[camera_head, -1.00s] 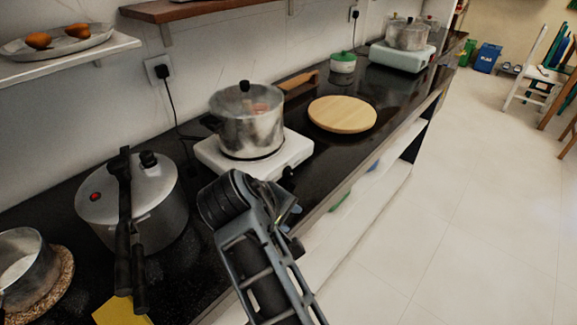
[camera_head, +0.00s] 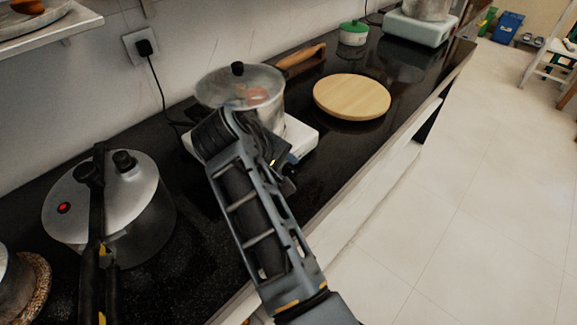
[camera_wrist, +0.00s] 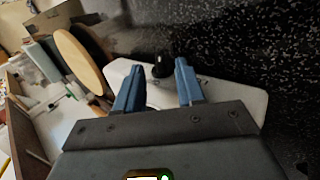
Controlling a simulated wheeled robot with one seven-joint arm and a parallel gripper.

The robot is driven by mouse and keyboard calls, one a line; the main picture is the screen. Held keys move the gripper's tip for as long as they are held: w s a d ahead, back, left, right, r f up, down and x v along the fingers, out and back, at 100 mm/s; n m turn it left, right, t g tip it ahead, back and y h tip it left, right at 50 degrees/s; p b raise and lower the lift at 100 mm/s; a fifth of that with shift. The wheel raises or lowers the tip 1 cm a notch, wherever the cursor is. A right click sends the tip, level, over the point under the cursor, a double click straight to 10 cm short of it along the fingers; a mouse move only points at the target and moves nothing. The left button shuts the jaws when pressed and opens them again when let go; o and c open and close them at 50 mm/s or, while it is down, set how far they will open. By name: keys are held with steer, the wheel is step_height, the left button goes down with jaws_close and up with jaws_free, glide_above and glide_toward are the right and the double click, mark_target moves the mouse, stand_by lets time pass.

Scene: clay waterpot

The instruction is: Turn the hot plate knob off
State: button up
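The white hot plate (camera_head: 304,138) stands on the black counter with a lidded metal pot (camera_head: 210,92) on it. My gripper and forearm cover much of its front in the head view. In the wrist view the hot plate's white front (camera_wrist: 225,97) lies across the middle, with the black knob (camera_wrist: 161,68) sticking out of it. My gripper (camera_wrist: 159,72) is open, its two blue fingers either side of the knob with space between. I cannot tell whether either finger touches it. The knob is not clearly visible in the head view.
A pressure cooker (camera_head: 142,200) stands left of my arm. A round wooden board (camera_head: 352,96) lies right of the hot plate, with a green-lidded container (camera_head: 354,36) behind. A second hot plate (camera_head: 417,28) is further back. The floor (camera_head: 450,240) at right is clear.

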mark_target(290, 170)
steer(key=shift+x, duration=1.4)
steer(key=shift+c, duration=0.3)
jaws_close()
steer(key=shift+p, duration=0.3)
